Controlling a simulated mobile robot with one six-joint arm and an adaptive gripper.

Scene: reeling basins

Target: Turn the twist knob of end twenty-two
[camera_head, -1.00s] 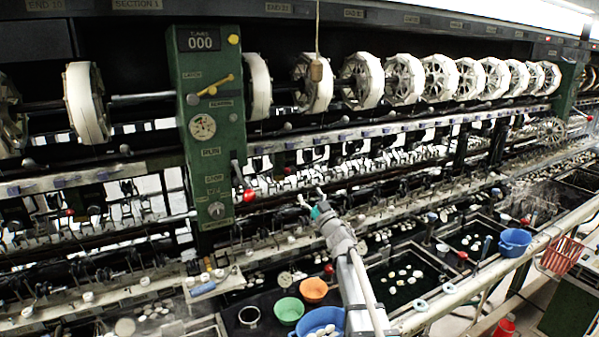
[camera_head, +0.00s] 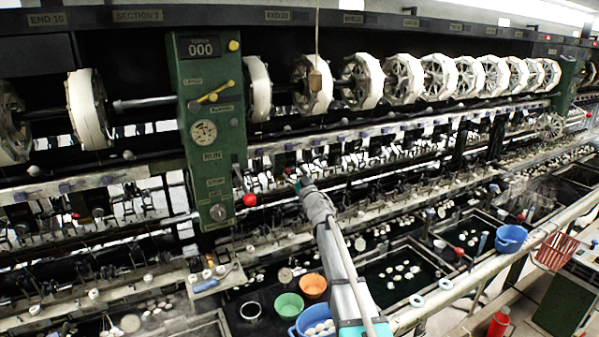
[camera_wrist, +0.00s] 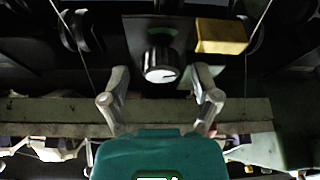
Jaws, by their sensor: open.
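A round black twist knob (camera_wrist: 162,66) with a pale, marked face stands on a dark plate in the wrist view. My gripper (camera_wrist: 162,84) is open, with one finger on each side of the knob and a gap visible on both sides. No contact shows. In the head view my gripper (camera_head: 299,181) reaches to the rail just right of the green control post; the knob is too small to make out there. A sign (camera_head: 278,16) above seems to read end 22.
A yellow block (camera_wrist: 221,36) sits right of the knob, and thin threads run on both sides. The green post (camera_head: 208,130) with a red-balled lever (camera_head: 250,200) stands left of my arm. Orange (camera_head: 313,286) and green (camera_head: 287,306) bowls lie below.

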